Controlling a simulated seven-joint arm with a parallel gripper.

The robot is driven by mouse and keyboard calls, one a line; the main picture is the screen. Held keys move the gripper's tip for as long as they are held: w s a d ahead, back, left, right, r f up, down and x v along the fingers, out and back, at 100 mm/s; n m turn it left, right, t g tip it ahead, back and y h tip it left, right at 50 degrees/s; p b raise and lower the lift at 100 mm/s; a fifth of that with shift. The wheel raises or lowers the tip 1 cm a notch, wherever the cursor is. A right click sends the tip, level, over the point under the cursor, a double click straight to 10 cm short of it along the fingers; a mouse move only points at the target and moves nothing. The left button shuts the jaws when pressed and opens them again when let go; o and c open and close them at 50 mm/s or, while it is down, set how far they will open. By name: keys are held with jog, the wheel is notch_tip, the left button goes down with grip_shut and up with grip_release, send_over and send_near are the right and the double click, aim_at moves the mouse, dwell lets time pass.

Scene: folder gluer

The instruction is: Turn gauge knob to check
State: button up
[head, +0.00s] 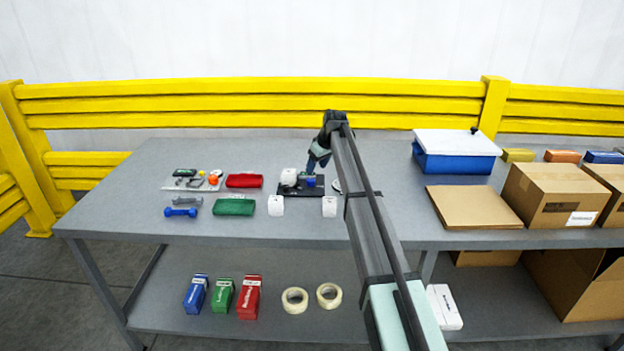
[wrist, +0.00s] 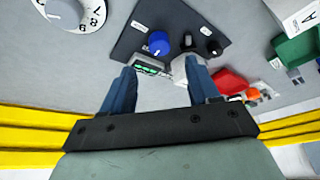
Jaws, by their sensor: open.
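A dark panel (wrist: 135,38) carries a blue knob (wrist: 158,43), small black knobs (wrist: 213,47) and, at its near edge, a pale gauge with a green display (wrist: 150,69). In the head view the panel (head: 313,191) lies mid-table, with the blue knob (head: 310,181) on it and a white block (head: 289,176) at its left. A white dial with numbers (wrist: 65,12) is at the wrist view's upper left. My gripper (wrist: 160,65) is open above the panel's edge, its blue fingers apart with the gauge display between them. In the head view my gripper (head: 316,162) hangs just behind the blue knob.
Red (head: 244,181) and green (head: 234,205) packs and a tray of small items (head: 190,183) lie left. A blue white-lidded bin (head: 454,162) and cartons (head: 555,195) stand right. A yellow rail (head: 250,105) runs behind.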

aim_at(311, 180)
jog(key=x, duration=0.7)
jog(key=shift+w+f, duration=0.1)
jog(key=shift+f, duration=0.1)
jog(key=c, duration=1)
